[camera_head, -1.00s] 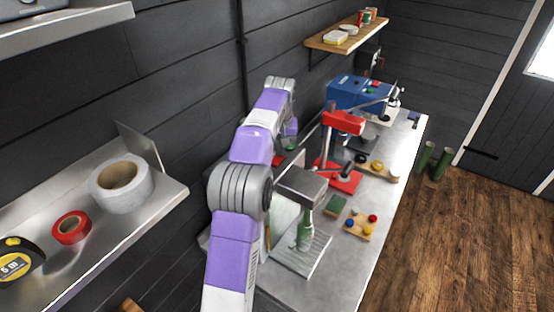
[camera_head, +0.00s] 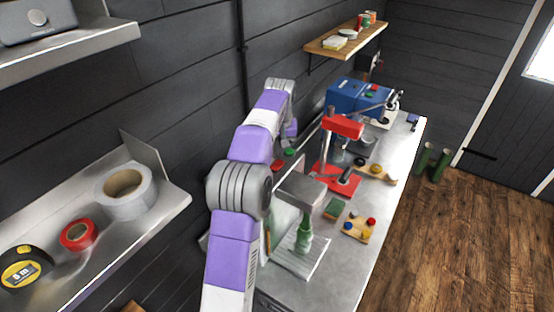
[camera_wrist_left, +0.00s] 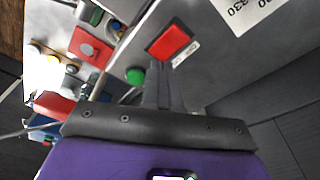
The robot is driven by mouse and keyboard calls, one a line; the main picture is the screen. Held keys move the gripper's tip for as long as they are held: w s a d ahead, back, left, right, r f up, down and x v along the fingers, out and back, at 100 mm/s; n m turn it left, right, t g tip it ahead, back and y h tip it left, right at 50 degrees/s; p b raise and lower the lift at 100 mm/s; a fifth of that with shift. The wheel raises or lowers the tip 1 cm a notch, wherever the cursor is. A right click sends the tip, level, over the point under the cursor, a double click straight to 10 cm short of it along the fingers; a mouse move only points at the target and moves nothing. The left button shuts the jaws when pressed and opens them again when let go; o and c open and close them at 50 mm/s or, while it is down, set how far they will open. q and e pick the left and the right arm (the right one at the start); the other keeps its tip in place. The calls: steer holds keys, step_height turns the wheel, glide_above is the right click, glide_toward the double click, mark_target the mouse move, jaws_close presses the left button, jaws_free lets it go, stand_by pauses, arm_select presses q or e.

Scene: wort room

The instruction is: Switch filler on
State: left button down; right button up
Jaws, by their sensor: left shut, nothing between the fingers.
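The filler (camera_head: 301,187) stands on the metal bench with a grey head above a green bottle (camera_head: 304,236). Its red button (camera_head: 278,165) and green button (camera_head: 290,152) sit on the top near the wall, and my left arm reaches over from behind. In the wrist view, the red button (camera_wrist_left: 170,42) is just above and right of the fingertips, and the green button (camera_wrist_left: 135,76) is just to their left. My left gripper (camera_wrist_left: 159,68) is shut and empty. I cannot tell whether its tips touch the filler. My right gripper is not in view.
A red press (camera_head: 342,128) and a blue machine (camera_head: 356,97) stand farther along the bench. A small block with coloured knobs (camera_head: 358,230) lies beside the bottle. At left, a metal shelf (camera_head: 165,200) holds tape rolls.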

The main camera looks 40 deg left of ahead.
mark_target(280, 162)
arm_select(q)
step_height(280, 162, up, 2)
steer(key=shift+r+p, duration=0.15)
steer(key=shift+p, duration=0.85)
steer(key=shift+r, duration=1)
